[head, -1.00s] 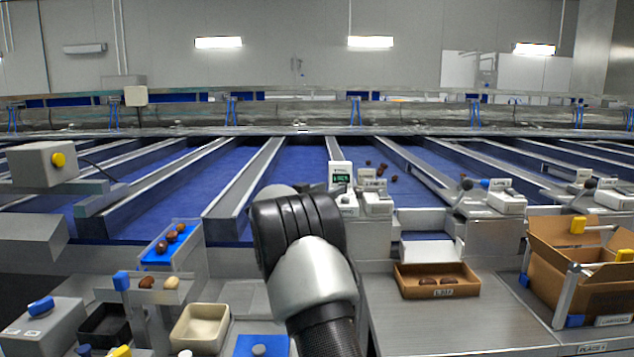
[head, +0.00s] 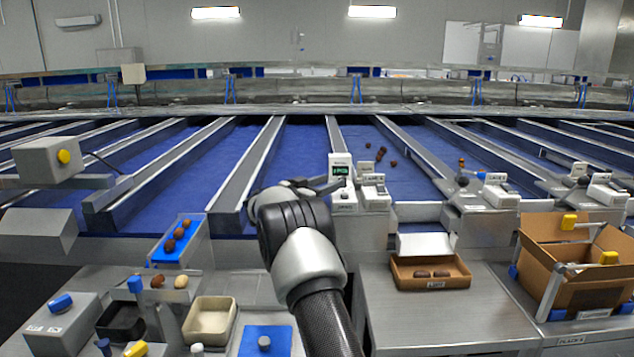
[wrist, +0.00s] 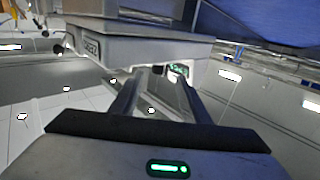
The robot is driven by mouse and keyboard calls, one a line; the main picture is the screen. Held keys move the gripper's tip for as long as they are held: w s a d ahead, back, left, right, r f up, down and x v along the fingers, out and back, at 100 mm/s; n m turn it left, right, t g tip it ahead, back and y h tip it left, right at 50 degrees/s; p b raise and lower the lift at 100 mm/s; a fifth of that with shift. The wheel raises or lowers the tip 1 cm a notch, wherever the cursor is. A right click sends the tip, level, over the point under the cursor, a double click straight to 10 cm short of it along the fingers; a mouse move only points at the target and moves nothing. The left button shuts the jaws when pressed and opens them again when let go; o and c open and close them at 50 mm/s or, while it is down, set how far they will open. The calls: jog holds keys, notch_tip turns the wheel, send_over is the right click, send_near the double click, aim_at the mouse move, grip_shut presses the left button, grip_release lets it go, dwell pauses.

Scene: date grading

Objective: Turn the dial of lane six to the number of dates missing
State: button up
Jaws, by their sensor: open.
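A white lane unit (head: 341,170) with a small green-lit display stands at the end of a blue lane, in the middle of the head view. A white labelled box (head: 373,192) is beside it; I cannot read which lane it names. My gripper (head: 328,185) reaches the unit from the left, just below the display. In the wrist view my gripper (wrist: 162,80) has its two fingers apart, close to the unit's underside, with the green display (wrist: 178,70) by the right fingertip. A small dark part shows between the fingertips; I cannot tell whether it is the dial or its setting.
A brown tray (head: 400,283) holds two dates. Several dates (head: 381,152) lie on the blue lane behind. A cardboard box (head: 570,255) stands at the right. Lower left are a blue tray (head: 160,250) with dates, a cream bin (head: 229,304) and a grey box (head: 60,325) with a blue knob.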

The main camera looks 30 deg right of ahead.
jog(key=v, duration=1.4)
jog(key=s+a+r+n+g+y+p, duration=0.1)
jog(key=s+r+n+y+p, duration=0.1)
jog(key=s, duration=0.7)
jog(key=s+r+n+g+y+p, duration=0.2)
jog(key=s+r+y+p, duration=0.1)
jog(key=s+r, duration=0.4)
jog(key=shift+s+a+r+y, duration=0.2)
jog(key=shift+s+a+y, duration=0.2)
jog(key=shift+s, duration=0.55)
